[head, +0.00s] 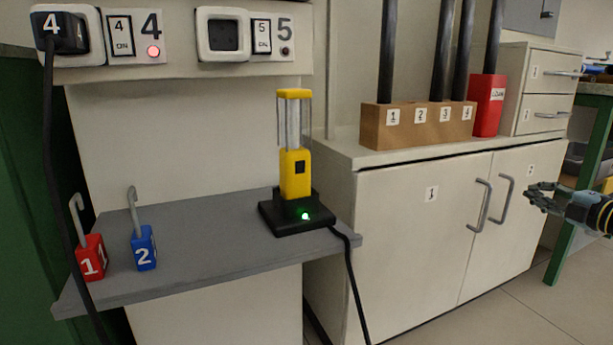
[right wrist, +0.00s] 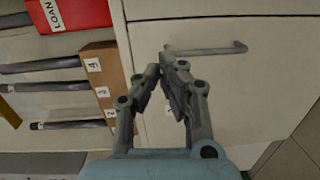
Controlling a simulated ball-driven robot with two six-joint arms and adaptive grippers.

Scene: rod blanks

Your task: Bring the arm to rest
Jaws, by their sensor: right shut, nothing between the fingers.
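My right gripper (head: 532,195) comes in from the right edge of the head view, in front of the right door of the white cabinet (head: 400,230). It is shut and empty, and apart from the cabinet handles. In the right wrist view its fingers (right wrist: 163,75) are together with nothing between them, in front of a pale cabinet front with a bar handle (right wrist: 205,50). My left gripper is not in view.
A wooden block (head: 418,125) holds upright dark rods beside a red LOAN box (head: 487,105). A yellow device (head: 295,172) stands on a grey shelf (head: 200,245) with red (head: 91,258) and blue (head: 144,248) padlocks. A green bench (head: 575,190) is at right.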

